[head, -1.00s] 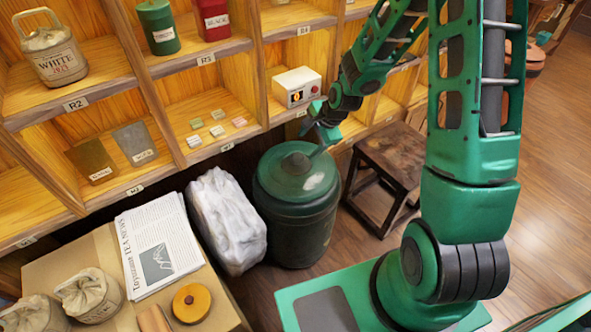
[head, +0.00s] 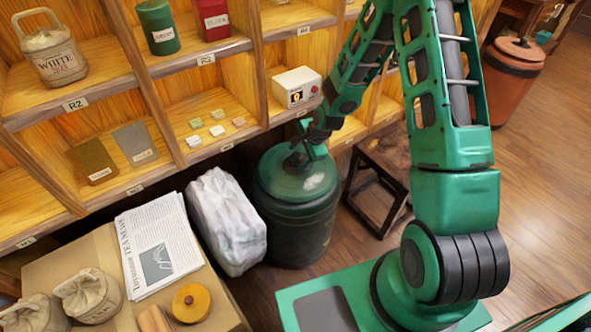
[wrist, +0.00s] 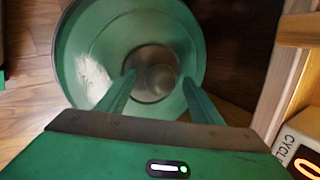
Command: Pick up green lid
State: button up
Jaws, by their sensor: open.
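The green lid (head: 318,178) sits on top of a dark green round bin (head: 295,228) on the floor, in front of the shelves. In the wrist view the lid (wrist: 82,58) fills the upper middle, with a round knob (wrist: 158,78) at its centre. My gripper (head: 297,158) is just above the lid's middle in the head view. In the wrist view its two fingers (wrist: 157,88) are apart, one on each side of the knob. The gripper is open and holds nothing. I cannot tell whether the fingers touch the lid. The knob is mostly hidden by my gripper in the head view.
A white plastic-wrapped bundle (head: 226,222) stands close to the bin's left. A dark wooden stool (head: 378,185) is to its right. A white box with a red button (head: 297,87) sits on the shelf above. Open floor (head: 530,190) lies at the right.

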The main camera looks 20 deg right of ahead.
grip_shut()
jog(key=shift+r, duration=0.1)
dwell(0.3)
